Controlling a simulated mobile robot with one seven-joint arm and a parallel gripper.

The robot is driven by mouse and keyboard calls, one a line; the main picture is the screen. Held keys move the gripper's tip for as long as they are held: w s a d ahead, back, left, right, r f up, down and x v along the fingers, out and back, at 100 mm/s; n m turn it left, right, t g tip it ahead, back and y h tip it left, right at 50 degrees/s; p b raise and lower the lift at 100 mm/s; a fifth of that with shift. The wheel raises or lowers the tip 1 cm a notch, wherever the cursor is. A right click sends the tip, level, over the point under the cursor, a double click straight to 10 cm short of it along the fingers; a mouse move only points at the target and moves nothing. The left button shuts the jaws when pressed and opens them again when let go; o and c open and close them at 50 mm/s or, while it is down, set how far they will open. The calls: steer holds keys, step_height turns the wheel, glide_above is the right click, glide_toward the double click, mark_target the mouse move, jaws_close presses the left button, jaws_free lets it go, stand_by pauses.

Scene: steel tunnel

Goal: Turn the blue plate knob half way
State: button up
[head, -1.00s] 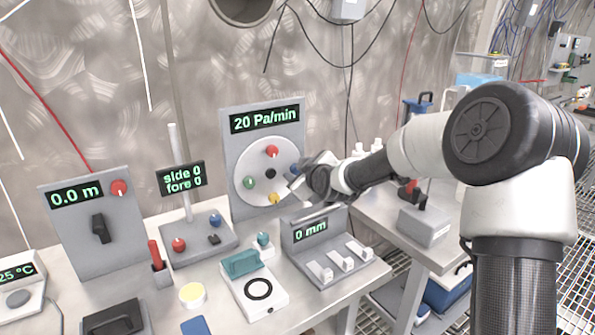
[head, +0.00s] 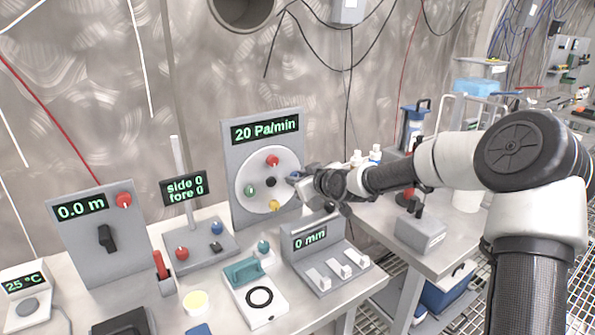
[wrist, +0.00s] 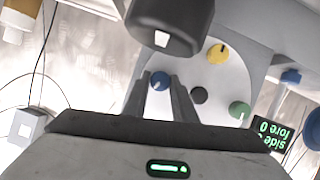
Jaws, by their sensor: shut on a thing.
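The round white plate (head: 262,196) is on an upright grey panel (head: 228,150) whose display reads 20 Pa/min. It carries a red knob (head: 272,160) at top, a green one (head: 250,190) at left, a yellow one (head: 274,206) at bottom and a black centre (head: 268,182). The blue knob (head: 292,177) is at the plate's right side, partly hidden by my gripper (head: 301,180). In the wrist view the blue knob (wrist: 158,80) sits between the two dark fingers of my gripper (wrist: 160,88), which is shut on it. The red knob is hidden in that view.
A grey box (head: 318,250) reading 0 mm, with several white levers, stands below my gripper. A post stand (head: 190,246) and a 0.0 m panel (head: 75,240) stand to the left. Bottles (head: 375,153) stand on the bench at right.

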steer(key=shift+w+d+f+m+g+y+b, duration=0.1)
steer(key=shift+m+g+y+b, duration=0.25)
steer(key=shift+m+y, duration=1.05)
steer(key=shift+w+d+f+m+g+y+b, duration=0.15)
steer(key=shift+m+g+y, duration=0.45)
steer(key=shift+m, duration=1.4)
steer(key=shift+d+r+m+g+y+b, duration=0.1)
steer(key=shift+m+g+y+b, duration=0.25)
steer(key=shift+m+y, duration=1.05)
steer(key=shift+m, duration=0.4)
steer(key=o, duration=1)
steer(key=shift+o, duration=0.2)
steer(key=p+v, duration=0.2)
steer(key=v, duration=1.5)
steer(key=shift+s+r, duration=0.25)
steer(key=shift+s, duration=0.05)
